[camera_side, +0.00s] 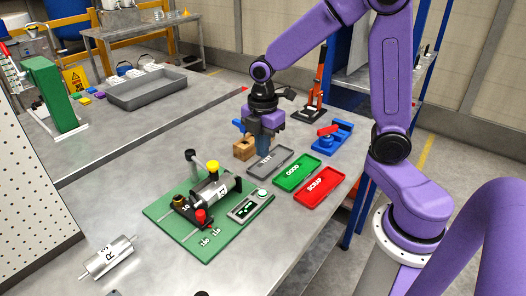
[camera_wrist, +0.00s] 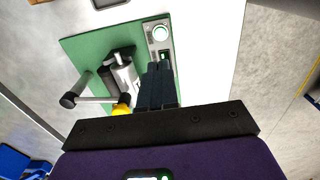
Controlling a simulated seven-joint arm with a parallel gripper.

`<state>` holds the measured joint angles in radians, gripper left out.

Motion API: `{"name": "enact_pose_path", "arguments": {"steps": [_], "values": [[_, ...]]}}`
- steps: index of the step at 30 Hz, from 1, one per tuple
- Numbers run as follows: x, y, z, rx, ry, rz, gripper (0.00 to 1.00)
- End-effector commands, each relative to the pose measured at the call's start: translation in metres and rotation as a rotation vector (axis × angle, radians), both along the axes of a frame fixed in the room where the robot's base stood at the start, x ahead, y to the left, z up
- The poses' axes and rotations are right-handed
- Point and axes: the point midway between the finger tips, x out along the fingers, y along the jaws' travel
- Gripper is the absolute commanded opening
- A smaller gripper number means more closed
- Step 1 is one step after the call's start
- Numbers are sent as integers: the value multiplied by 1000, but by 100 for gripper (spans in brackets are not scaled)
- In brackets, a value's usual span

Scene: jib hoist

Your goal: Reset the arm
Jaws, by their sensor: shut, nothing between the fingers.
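My gripper (camera_side: 262,154) points down over the steel table, near the left end of the grey tray and beside a small wooden block. Its dark blue fingers are together, with nothing between them. In the wrist view the shut fingers (camera_wrist: 158,72) overlap the green fixture board (camera_wrist: 78,48) in the picture. The board (camera_side: 160,211) lies on the table and carries a metal cylinder (camera_side: 214,192), a yellow knob (camera_side: 212,166), a red knob (camera_side: 200,215) and a small display unit (camera_side: 250,206).
A grey tray (camera_side: 283,152), a green GOOD tray (camera_side: 296,170) and a red SCRAP tray (camera_side: 319,190) lie side by side. A wooden block (camera_side: 243,149), a blue fixture (camera_side: 333,138) and a black-orange upright tool (camera_side: 317,90) stand nearby. A loose cylinder (camera_side: 108,258) lies front left.

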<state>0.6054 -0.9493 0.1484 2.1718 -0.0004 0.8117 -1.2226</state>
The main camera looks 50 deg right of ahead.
Motion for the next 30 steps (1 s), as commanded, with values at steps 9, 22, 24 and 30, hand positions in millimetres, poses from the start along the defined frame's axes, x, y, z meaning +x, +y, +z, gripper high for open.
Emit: {"name": "enact_pose_path", "arguments": {"steps": [9,22,24,30], "values": [[-57,30,14,8,-6,-113,0],[-175,42,28,25,-2,-363,0],[-189,39,29,28,0,-396,0],[-213,34,29,29,3,-458,0]]}}
